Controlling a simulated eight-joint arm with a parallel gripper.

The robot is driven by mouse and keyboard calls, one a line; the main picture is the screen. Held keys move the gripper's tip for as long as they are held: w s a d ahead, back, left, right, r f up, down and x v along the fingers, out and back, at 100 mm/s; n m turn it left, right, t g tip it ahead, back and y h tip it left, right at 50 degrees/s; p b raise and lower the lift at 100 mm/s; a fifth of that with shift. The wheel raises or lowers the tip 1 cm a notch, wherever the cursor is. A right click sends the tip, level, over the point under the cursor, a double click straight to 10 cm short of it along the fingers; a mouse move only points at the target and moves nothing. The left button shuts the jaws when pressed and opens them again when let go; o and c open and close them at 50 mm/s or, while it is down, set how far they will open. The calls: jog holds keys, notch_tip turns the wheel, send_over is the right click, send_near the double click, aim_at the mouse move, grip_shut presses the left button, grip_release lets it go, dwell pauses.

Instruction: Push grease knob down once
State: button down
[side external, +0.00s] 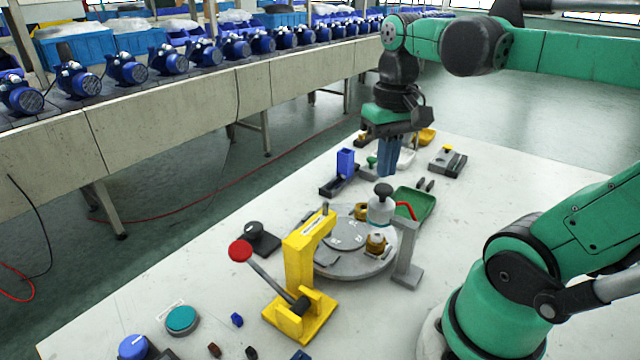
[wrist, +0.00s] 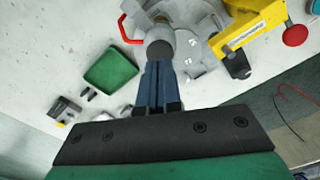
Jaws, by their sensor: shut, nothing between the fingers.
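The grease knob is a dark round knob (side external: 383,190) on top of a pale grey pot (side external: 381,211) with a red lever (side external: 406,208) beside it. It stands at the back of a round grey turntable (side external: 335,262). My gripper (side external: 388,173) points down with its blue fingers shut and empty, just above the knob in the side view, with a small gap showing. In the wrist view the fingertips (wrist: 158,64) lie at the near edge of the knob (wrist: 160,50). I cannot tell whether they are directly over its centre.
A yellow press (side external: 305,260) with a red-ended lever stands at the turntable's front left. A green tray (side external: 415,204) lies behind the pot at right. A blue block holder (side external: 345,165) is further back. Buttons and small parts lie on the white table's front left.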

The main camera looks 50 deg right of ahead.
jog(key=shift+f, duration=0.15)
jog(key=shift+f, duration=1.35)
jog(key=shift+r, duration=3.15)
jog(key=w+a+f+n+t, duration=0.2)
jog(key=a, duration=0.1)
jog(key=w+a+f+n+t, duration=0.2)
jog(key=a, duration=0.1)
jog(key=w+a+f+n+t, duration=0.2)
jog(key=a+f+t, duration=0.1)
jog(key=shift+w+f, duration=0.1)
jog(key=shift+w, duration=0.1)
